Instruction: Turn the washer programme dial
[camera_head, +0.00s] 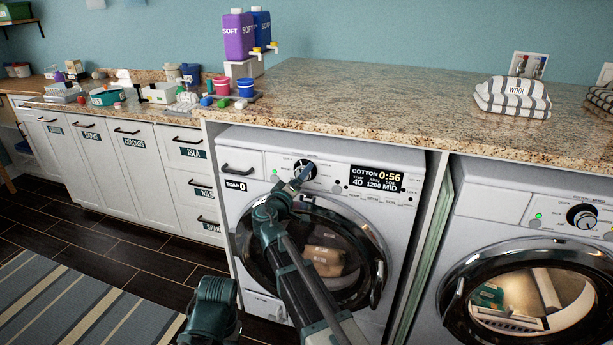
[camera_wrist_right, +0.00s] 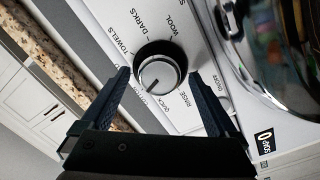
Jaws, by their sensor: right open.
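The washer programme dial (camera_wrist_right: 160,67) is a round black knob with a silver face on the left washer's white panel. Its pointer line is toward the lower left in the right wrist view, near the partly hidden COTTON label. In the head view the dial (camera_head: 304,168) is partly covered by my right gripper (camera_head: 301,178). My right gripper (camera_wrist_right: 159,74) is open, with one fingertip on each side of the dial; I cannot tell whether they touch it. The washer display (camera_head: 376,179) reads COTTON, 0:56, 40, 1200 MID.
The granite worktop (camera_head: 360,95) overhangs just above the panel. The left washer's round door (camera_head: 366,270) is below the dial, with laundry inside. A soap drawer (camera_head: 237,165) is left of the dial. A second washer (camera_head: 490,205) stands at right.

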